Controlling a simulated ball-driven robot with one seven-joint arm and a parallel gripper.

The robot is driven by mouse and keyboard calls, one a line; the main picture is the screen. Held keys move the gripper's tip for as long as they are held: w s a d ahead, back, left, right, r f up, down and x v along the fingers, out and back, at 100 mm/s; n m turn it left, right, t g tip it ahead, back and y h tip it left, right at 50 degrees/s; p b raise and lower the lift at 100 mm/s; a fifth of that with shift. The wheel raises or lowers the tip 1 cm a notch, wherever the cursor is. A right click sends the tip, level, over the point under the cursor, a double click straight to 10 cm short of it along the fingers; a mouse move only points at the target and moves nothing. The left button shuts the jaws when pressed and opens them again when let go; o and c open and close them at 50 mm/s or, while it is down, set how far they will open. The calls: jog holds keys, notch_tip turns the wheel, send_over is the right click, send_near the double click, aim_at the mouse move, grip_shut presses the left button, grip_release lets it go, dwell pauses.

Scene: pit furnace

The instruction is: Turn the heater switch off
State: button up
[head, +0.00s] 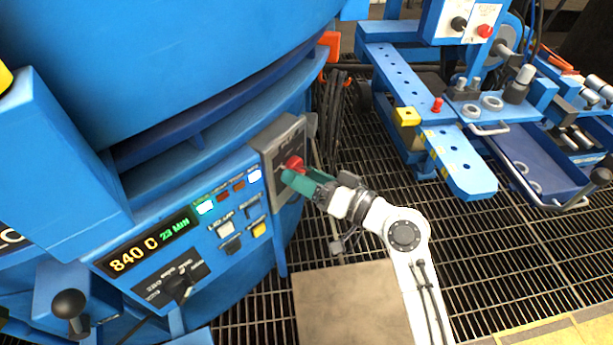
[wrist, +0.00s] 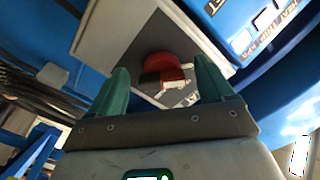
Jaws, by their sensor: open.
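The heater switch (head: 295,164) is a red knob on a grey switch box fixed to the blue furnace's side. In the wrist view the red knob (wrist: 160,72) shows between my two green fingers, with a grey plate behind it. My gripper (head: 287,176) is at the knob in the head view, and its fingers partly cover it. In the wrist view my gripper (wrist: 163,80) is open, with one finger on each side of the knob. I cannot tell whether either finger touches it. The knob's exact setting is hard to read.
A control panel (head: 225,225) with a lit display reading 840 and several buttons is left of the switch box (head: 270,155). Dark cables (head: 335,110) hang right of the box. A blue bench (head: 455,165) with tools stands at the right. Grating floor lies between.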

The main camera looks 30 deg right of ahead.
jog(key=v, duration=1)
jog(key=shift+s+d+p, duration=0.15)
jog(key=shift+s+p, duration=0.2)
jog(key=shift+s, duration=0.05)
jog(key=s+a+f+n+g+h, duration=0.1)
jog(key=s+f+g+h, duration=0.1)
jog(key=s+f+g, duration=0.4)
jog(key=s+a+f+n+g+h, duration=0.1)
jog(key=s+f+g+h, duration=0.15)
jog(key=f, duration=0.55)
jog(key=s+d+f+g+h, duration=0.2)
jog(key=s+g, duration=0.1)
jog(key=s, duration=0.3)
jog(key=s+d+f+g+h, duration=0.2)
jog(key=s+g, duration=0.1)
jog(key=s, duration=0.2)
notch_tip(320, 180, up, 26)
jog(key=p, duration=2.6)
jog(key=shift+s+d+r, duration=0.2)
jog(key=shift+s+d, duration=0.05)
jog(key=shift+d, duration=0.1)
